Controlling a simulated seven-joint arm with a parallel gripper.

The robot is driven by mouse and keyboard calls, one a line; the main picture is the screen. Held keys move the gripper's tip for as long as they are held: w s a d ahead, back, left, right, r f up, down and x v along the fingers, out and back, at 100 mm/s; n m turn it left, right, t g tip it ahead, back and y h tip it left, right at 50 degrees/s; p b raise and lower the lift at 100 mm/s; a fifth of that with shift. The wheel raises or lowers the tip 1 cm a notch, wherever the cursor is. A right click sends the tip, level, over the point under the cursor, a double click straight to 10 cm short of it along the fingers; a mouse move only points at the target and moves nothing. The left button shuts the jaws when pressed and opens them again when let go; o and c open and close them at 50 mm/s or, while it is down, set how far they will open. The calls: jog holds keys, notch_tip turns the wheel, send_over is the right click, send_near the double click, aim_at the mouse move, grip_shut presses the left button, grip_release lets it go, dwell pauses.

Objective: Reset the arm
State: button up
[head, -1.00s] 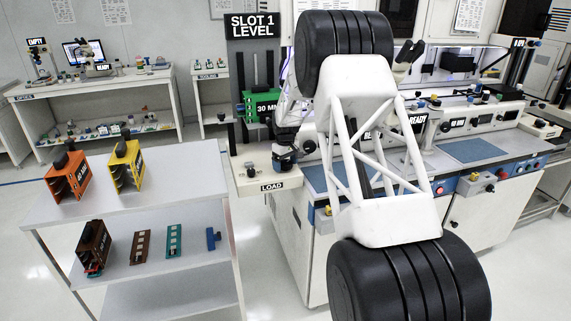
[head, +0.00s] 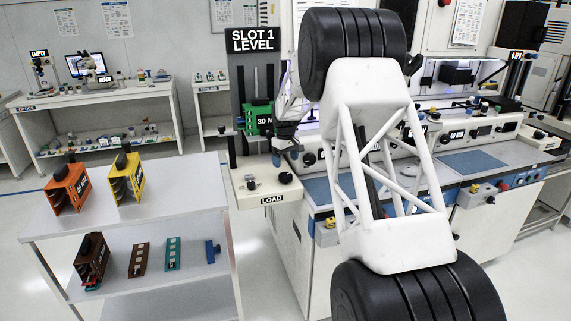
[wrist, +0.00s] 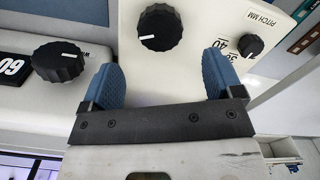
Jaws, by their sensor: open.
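My gripper (wrist: 165,82) is open in the wrist view, its two blue fingertips apart with nothing held between them. A black knob (wrist: 160,27) on a pale panel shows just beyond the gap between the fingers. In the head view my arm covers much of the middle, and my gripper (head: 281,152) is small near the load station, its fingers hard to make out. The load station (head: 262,184) carries a black knob (head: 285,178) below and close to my gripper. A green magazine marked 30 M (head: 258,118) stands behind, left of my gripper.
A smaller pitch knob (wrist: 250,45) and another black knob (wrist: 58,62) flank the fingers. The cart (head: 185,200) at left holds orange (head: 68,188) and yellow (head: 126,178) magazines on top, with a brown magazine (head: 92,260) and strips on its lower shelf. Floor between cart and machine is clear.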

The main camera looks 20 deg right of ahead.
dwell(0.3)
jog(key=shift+s+a+r, duration=0.15)
jog(key=shift+s+r, duration=0.2)
jog(key=shift+r, duration=0.05)
jog(key=s+a+r+m, duration=0.1)
jog(key=s+a+r, duration=0.2)
jog(key=s+r, duration=0.5)
jog(key=s+a+r+m+t, duration=0.1)
jog(key=s+a+r, duration=0.15)
jog(key=s, duration=0.95)
jog(key=s+a+r, duration=0.2)
jog(key=s+r, duration=0.5)
jog(key=s, duration=0.3)
jog(key=s+a+f+m, duration=0.1)
jog(key=s+a+f, duration=0.1)
jog(key=s, duration=1.4)
jog(key=s+a+f+m+t, duration=0.1)
jog(key=s+a+f+m, duration=0.1)
jog(key=s, duration=1.5)
jog(key=shift+s+a+f+t, duration=0.15)
jog(key=shift+s+a+t, duration=0.15)
dwell(0.7)
